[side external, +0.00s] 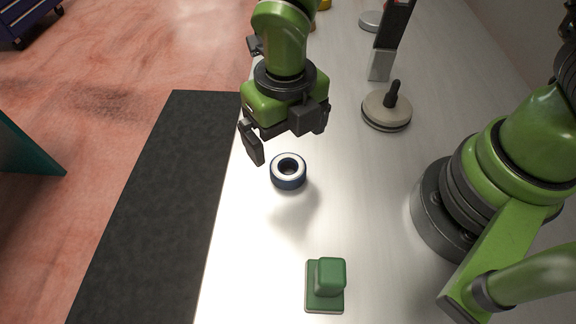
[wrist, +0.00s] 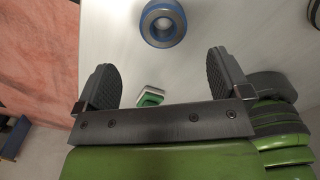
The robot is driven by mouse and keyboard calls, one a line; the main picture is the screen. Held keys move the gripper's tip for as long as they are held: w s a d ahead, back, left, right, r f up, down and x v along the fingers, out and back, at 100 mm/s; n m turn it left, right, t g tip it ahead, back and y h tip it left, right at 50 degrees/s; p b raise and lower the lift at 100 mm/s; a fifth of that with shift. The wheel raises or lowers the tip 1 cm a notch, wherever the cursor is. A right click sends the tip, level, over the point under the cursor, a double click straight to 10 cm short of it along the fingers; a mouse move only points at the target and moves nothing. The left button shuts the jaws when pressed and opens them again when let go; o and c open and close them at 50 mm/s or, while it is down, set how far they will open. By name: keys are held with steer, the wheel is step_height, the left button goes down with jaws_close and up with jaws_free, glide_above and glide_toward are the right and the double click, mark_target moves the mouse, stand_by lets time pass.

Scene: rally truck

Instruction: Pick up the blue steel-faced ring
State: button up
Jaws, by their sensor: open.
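The blue steel-faced ring (side external: 288,181) lies flat on the pale table, its bright steel face up around a dark centre hole. In the wrist view the ring (wrist: 149,30) is near the top edge, past the fingertips and between their lines. My gripper (side external: 285,145) is above the table, just behind the ring in the side view, and does not touch it. In the wrist view my gripper (wrist: 163,80) has its two dark fingers wide apart with nothing between them.
A green block with a square base (side external: 325,296) stands at the front. A round grey disc with a dark knob (side external: 386,112) sits at the right, near a black-and-white upright piece (side external: 381,64). A dark mat (side external: 160,190) lies along the left edge. Table around the ring is clear.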

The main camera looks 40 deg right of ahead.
mark_target(289, 165)
steer(key=f, duration=0.8)
steer(key=shift+s+d, duration=0.1)
steer(key=shift+d, duration=0.1)
steer(key=c, duration=1)
steer(key=shift+r, duration=0.1)
